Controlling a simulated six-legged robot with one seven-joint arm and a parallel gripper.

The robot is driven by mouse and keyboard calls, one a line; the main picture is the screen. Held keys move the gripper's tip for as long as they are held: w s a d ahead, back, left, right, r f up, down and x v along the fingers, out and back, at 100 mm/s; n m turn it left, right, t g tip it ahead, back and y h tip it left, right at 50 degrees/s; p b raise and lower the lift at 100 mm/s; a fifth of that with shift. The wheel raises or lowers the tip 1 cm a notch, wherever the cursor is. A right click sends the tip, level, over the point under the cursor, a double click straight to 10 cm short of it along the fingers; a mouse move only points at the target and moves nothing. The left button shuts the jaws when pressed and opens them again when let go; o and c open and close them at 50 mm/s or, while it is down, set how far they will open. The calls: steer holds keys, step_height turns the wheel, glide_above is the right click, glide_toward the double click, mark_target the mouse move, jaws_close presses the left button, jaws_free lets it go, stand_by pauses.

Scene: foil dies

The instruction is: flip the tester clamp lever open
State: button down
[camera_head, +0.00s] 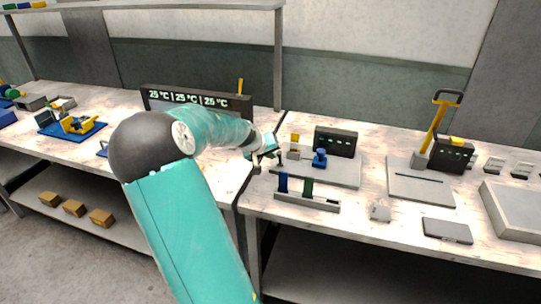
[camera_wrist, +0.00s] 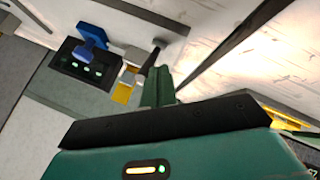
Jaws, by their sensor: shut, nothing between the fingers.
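The tester is a pale grey base plate (camera_head: 343,176) with a black panel (camera_head: 337,140) and a blue part (camera_head: 320,158) in front of it. In the wrist view I see its black panel with green lights (camera_wrist: 88,62) and the blue part (camera_wrist: 92,35). A thin dark lever with a knob (camera_head: 281,156) stands at the plate's left end; it also shows in the wrist view (camera_wrist: 157,46). My gripper (camera_head: 274,152) is shut and empty, close beside the lever; its fingertips (camera_wrist: 158,70) appear next to the lever. I cannot tell whether they touch.
A low rack with blue and green strips (camera_head: 307,202) stands in front of the tester. A yellow-handled press (camera_head: 435,125) stands to the right. A temperature display (camera_head: 196,100) is behind my arm. A gap separates the two benches below my gripper.

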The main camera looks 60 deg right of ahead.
steer(key=shift+d+r+y, duration=0.3)
steer(key=shift+d+y, duration=0.2)
steer(key=shift+y, duration=0.2)
steer(key=shift+d+r+y, duration=0.2)
steer(key=shift+d+y, duration=0.4)
steer(key=shift+y, duration=0.2)
steer(key=shift+w+d+n+g+y, duration=0.15)
steer(key=shift+d+g+y, duration=0.05)
steer(key=shift+d+y, duration=0.35)
steer(key=shift+w+d+n+g+y, duration=0.1)
steer(key=shift+d+n+g+y, duration=0.1)
steer(key=shift+d+y, duration=0.3)
steer(key=shift+a+r, duration=0.15)
steer(key=shift+a, duration=0.05)
steer(key=shift+d, duration=0.1)
steer(key=shift+r, duration=0.75)
